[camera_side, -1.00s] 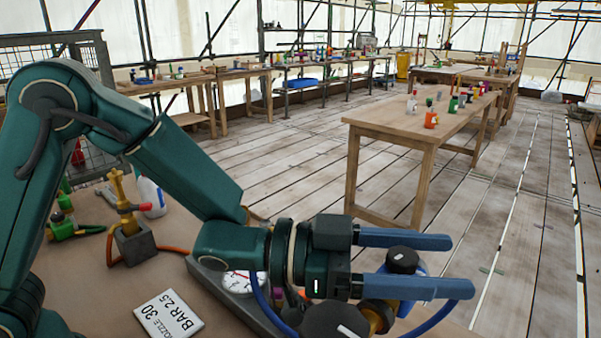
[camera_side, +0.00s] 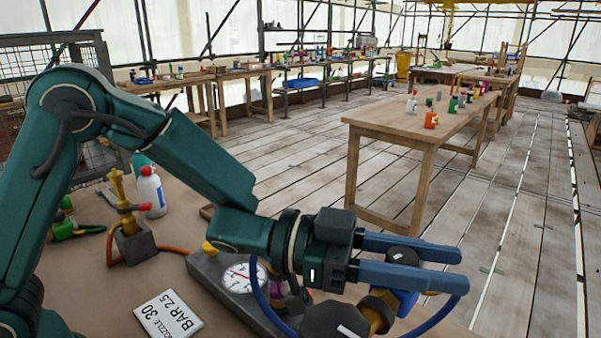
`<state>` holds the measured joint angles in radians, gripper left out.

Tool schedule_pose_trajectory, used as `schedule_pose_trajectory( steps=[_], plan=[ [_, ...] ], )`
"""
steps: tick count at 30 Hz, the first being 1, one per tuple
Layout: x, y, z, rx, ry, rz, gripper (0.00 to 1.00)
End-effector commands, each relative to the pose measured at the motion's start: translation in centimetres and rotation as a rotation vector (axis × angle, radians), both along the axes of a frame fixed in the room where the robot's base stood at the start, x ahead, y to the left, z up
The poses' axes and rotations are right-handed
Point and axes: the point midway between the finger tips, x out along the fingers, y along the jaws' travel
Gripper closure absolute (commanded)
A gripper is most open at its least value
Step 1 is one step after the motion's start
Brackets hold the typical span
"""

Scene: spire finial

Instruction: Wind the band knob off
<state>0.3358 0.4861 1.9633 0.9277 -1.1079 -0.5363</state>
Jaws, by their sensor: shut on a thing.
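A black knob (camera_side: 403,257) with a pale mark on top, taken here as the band knob, sits on a blue body with brass fittings (camera_side: 377,308) in the lower right. My gripper (camera_side: 459,270) reaches in from the left with its two blue fingers on either side of this knob, shut on it. The fingers hide the knob's lower part and much of the blue body. A second, larger black knob (camera_side: 335,320) with a white line is in front of the brass fitting, cut by the bottom edge.
A grey base with a white dial gauge (camera_side: 243,277) lies under my wrist. A blue hose (camera_side: 440,318) loops around the fittings. A wooden table (camera_side: 415,125) is behind.

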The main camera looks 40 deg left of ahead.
Motion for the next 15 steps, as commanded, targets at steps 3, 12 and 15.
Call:
schedule_pose_trajectory(
  steps=[3, 12, 15],
  plan=[
    [-0.1, -0.1, 0.1, -0.001, -0.006, -0.093, 1.00],
    [-0.9, -0.3, 0.0, 0.000, -0.004, -0.377, 1.00],
    [-1.2, -0.3, 0.0, -0.001, -0.002, -0.467, 1.00]
  ],
)
